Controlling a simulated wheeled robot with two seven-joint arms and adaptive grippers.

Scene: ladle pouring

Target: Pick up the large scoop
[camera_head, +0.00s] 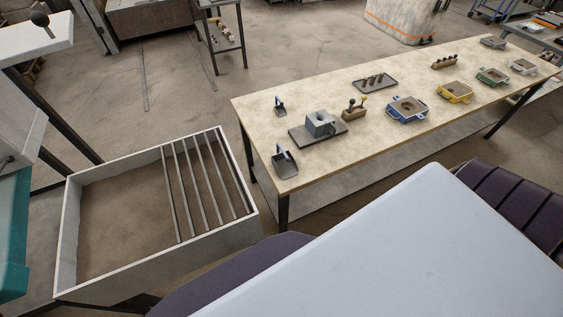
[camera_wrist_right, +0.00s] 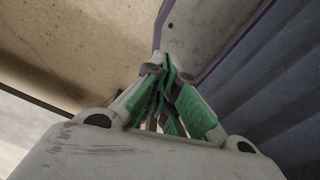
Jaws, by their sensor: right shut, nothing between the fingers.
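The large scoop (camera_head: 285,165), dark grey with a blue and white handle, lies near the front left corner of the long table (camera_head: 262,150) in the head view. A smaller scoop (camera_head: 280,108) of similar look lies farther back by the left edge. My right gripper (camera_wrist_right: 166,85) shows only in its wrist view, with its green-padded fingers shut and empty. No scoop shows in that view. My left gripper is not in view.
A grey block on a dark plate (camera_head: 320,124) stands right of the scoops. Farther right are a brown block (camera_head: 354,107), a tray (camera_head: 375,84) and several coloured moulds (camera_head: 407,109). A sand-filled box with bars (camera_head: 70,237) stands left of the table.

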